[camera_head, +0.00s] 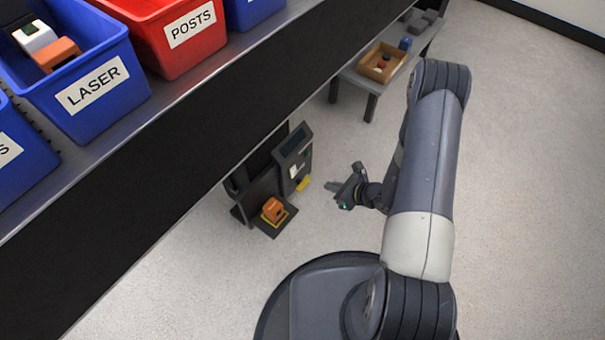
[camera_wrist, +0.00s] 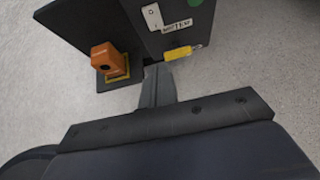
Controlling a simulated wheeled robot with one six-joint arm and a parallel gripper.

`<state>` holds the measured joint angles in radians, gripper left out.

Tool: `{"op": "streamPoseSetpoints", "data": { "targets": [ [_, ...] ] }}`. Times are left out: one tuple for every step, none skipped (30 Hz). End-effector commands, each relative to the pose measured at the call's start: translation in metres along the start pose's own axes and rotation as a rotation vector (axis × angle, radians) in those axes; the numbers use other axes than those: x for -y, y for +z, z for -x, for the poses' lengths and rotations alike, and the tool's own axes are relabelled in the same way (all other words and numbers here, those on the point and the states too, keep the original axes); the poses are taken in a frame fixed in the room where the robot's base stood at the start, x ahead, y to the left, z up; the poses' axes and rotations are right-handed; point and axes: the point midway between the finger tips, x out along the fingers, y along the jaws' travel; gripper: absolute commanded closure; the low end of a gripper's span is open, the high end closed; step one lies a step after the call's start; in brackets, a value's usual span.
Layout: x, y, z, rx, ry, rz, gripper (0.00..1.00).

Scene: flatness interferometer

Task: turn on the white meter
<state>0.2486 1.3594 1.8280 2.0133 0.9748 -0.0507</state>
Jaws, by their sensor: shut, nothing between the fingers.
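A dark upright unit (camera_head: 291,150) with a slanted screen stands below the bench, left of my gripper. A small white plate (camera_head: 294,172) is on its front; in the wrist view the white plate (camera_wrist: 152,17) has small dark marks, beside a white printed label. No wholly white meter is clear to me. A yellow piece (camera_wrist: 181,52) sits at the lower edge of the panel. An orange block (camera_wrist: 104,57) rests on a yellow-edged dark base. My gripper (camera_head: 333,187) is shut and empty, right of the unit; its fingertips (camera_wrist: 157,69) point toward the panel's lower edge, apparently short of it.
The long bench above carries a blue LASER bin (camera_head: 137,92), holding white and orange devices, and a red POSTS bin (camera_head: 152,47). A low table with a wooden tray (camera_head: 371,76) stands at the back. The floor right of my arm is clear.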

Motion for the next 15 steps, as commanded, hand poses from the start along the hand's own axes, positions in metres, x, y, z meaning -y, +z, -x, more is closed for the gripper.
{"op": "streamPoseSetpoints", "data": {
  "targets": [
    [0.000, 0.000, 0.000, 0.000, 0.000, 0.000, 1.00],
    [0.000, 0.000, 0.000, 0.001, 0.000, 0.000, 1.00],
    [0.000, 0.000, -0.001, 0.001, 0.000, 0.000, 1.00],
    [0.000, 0.000, -0.002, 0.001, 0.000, 0.001, 1.00],
    [0.000, -0.001, -0.004, 0.001, 0.001, 0.001, 1.00],
    [0.000, -0.001, -0.007, 0.001, 0.001, 0.001, 1.00],
    [0.000, -0.001, -0.010, 0.001, 0.001, 0.002, 1.00],
    [0.000, -0.002, -0.014, 0.001, 0.002, 0.002, 1.00],
    [-0.001, -0.002, -0.021, 0.001, 0.003, 0.003, 1.00],
    [-0.001, -0.002, -0.026, 0.001, 0.003, 0.003, 1.00],
    [-0.001, -0.002, -0.032, 0.001, 0.003, 0.002, 1.00],
    [-0.001, -0.003, -0.040, 0.001, 0.005, 0.004, 1.00],
    [-0.001, -0.003, -0.047, 0.002, 0.004, 0.004, 1.00],
    [-0.001, -0.002, -0.054, 0.002, 0.004, 0.004, 1.00],
    [-0.001, -0.003, -0.063, 0.002, 0.004, 0.004, 1.00]
  ]
}}
